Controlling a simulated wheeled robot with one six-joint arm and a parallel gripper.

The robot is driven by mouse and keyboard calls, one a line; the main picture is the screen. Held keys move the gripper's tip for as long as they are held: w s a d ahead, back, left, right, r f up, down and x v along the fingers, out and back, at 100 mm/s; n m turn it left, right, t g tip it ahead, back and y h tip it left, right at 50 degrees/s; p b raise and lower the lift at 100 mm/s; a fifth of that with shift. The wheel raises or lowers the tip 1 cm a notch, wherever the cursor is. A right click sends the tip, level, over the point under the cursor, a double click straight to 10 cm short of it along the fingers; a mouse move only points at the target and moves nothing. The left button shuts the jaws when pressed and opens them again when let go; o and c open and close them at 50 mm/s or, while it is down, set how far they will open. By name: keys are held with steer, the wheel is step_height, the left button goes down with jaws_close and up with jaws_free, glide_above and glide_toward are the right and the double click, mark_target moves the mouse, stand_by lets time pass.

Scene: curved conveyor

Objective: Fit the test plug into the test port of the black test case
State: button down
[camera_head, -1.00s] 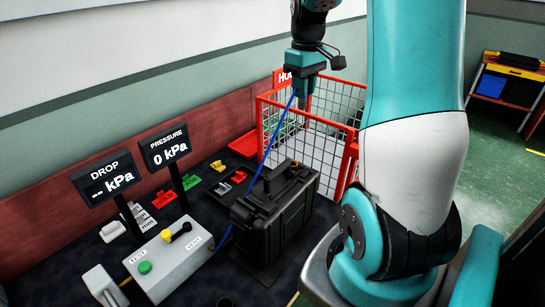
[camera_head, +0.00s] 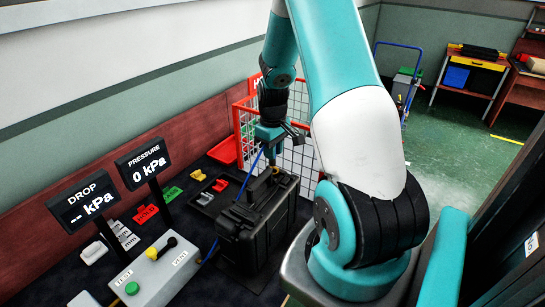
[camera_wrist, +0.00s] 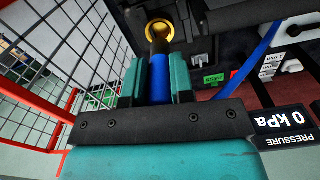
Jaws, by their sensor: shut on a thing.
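The black test case (camera_head: 240,246) stands upright on the dark table, with its handle on top. My gripper (camera_head: 271,150) is just above the far end of the case top. In the wrist view my gripper (camera_wrist: 158,78) is shut on the test plug (camera_wrist: 158,90), which has a blue body and a dark tip. The tip points at the brass, funnel-like test port (camera_wrist: 151,25) and overlaps its rim in the picture. I cannot tell whether the tip is inside it or just short of it. A blue hose (camera_head: 247,178) runs beside the gripper.
A red wire cage (camera_head: 243,125) stands close behind the case. A grey control box (camera_head: 160,278) with green and yellow buttons and a black lever is at front left. Pressure (camera_head: 143,162) and drop (camera_head: 83,200) displays stand behind it. Small coloured parts lie nearby.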

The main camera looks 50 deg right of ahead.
mark_target(273, 165)
step_height(273, 165, down, 3)
steer(key=shift+f, duration=0.15)
steer(key=c, duration=1.3)
jaws_free()
steer(key=shift+o, duration=0.2)
